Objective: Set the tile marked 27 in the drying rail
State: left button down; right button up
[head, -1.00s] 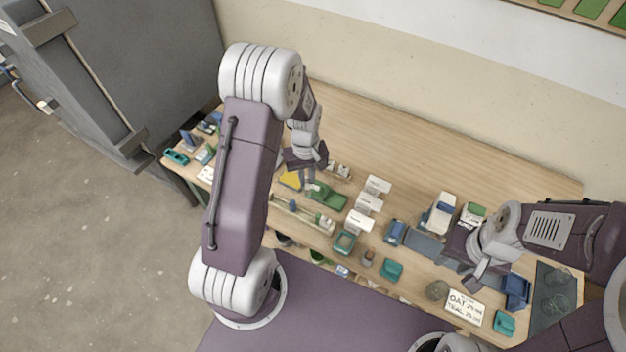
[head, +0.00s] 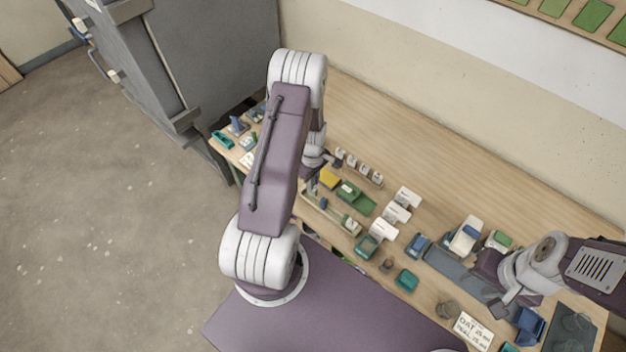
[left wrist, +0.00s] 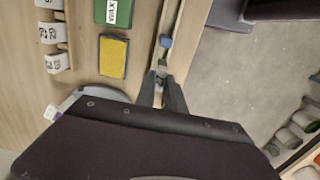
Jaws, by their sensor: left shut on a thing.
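The drying rail (head: 322,209) is a long pale slotted strip along the table's front edge. It also runs up from the fingertips in the left wrist view (left wrist: 173,22). A small blue piece (left wrist: 166,41) stands in its slot. My left gripper (left wrist: 162,80) is at the rail's left end, its fingers close together on a small tile (left wrist: 160,68). The tile is mostly hidden by the fingers, and its mark cannot be read. I cannot tell whether it touches the slot. In the head view my left arm mostly covers this gripper (head: 309,186). My right gripper (head: 504,306) hangs over the table's right part; its jaws are unclear.
A yellow pad (left wrist: 113,57) and a green block marked WAX (left wrist: 114,12) lie beside the rail. Several white labelled holders (left wrist: 52,33) stand behind them. White blocks (head: 397,212), a teal tub (head: 367,245) and a teal block (head: 406,280) stand further right. The table's back is clear.

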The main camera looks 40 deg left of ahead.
pick_arm(q)
jog(key=shift+f+b, duration=1.5)
jog(key=shift+f, duration=0.75)
jog(key=shift+f, duration=0.35)
jog(key=c, duration=1.3)
grip_release()
jog(key=shift+r, duration=0.1)
jog(key=shift+c, duration=0.2)
notch_tip(320, 180, up, 7)
jog(key=p, duration=0.5)
jog(key=shift+r, duration=0.1)
